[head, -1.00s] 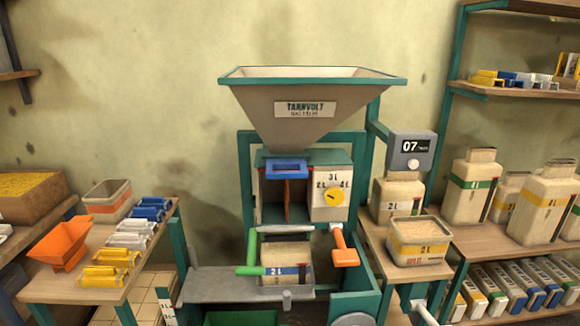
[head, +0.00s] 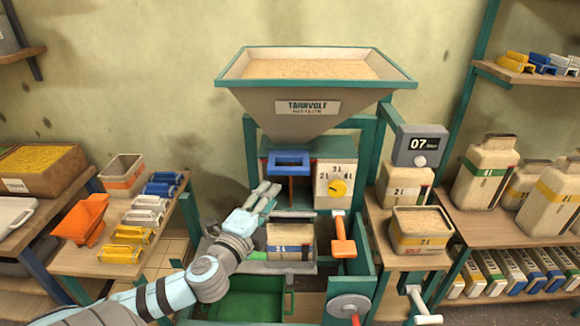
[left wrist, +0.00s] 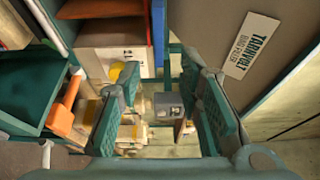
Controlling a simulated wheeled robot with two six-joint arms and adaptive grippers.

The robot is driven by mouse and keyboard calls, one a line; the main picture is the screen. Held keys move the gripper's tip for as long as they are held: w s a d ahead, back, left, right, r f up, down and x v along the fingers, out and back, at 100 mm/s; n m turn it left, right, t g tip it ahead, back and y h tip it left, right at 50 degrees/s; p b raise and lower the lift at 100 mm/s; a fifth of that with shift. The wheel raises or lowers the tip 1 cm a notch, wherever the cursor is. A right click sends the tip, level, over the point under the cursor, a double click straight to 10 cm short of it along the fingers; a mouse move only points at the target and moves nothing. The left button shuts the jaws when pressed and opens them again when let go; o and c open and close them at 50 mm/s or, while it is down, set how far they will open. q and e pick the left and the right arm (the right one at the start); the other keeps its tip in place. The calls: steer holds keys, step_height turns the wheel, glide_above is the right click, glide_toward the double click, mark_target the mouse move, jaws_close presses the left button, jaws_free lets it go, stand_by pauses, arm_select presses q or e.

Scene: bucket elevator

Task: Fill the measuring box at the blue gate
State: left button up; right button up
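The blue gate (head: 289,159) is a blue frame at the top front of the measuring box (head: 305,160), under the hopper (head: 306,105). The box has a yellow dial (head: 338,187) with volume marks; the dial's exact setting is too small to read. My left gripper (head: 268,192) is in front of the box's lower left, below the blue gate, apart from it as far as I can tell. In the left wrist view its fingers (left wrist: 160,90) are spread, with nothing between them. The box's left lower part is hidden by the gripper. My right gripper is out of view.
Grain (head: 310,69) fills the hopper. A container (head: 290,240) stands below the box, beside an orange handle (head: 342,238). The left table (head: 85,262) holds an orange funnel (head: 80,218) and coloured pieces.

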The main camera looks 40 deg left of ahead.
mark_target(287, 173)
arm_select(q)
steer(key=p+x, duration=0.1)
steer(key=x, duration=1.1)
steer(key=shift+w+a+f, duration=0.15)
steer(key=shift+w, duration=0.15)
steer(key=shift+s, duration=0.1)
jaws_close()
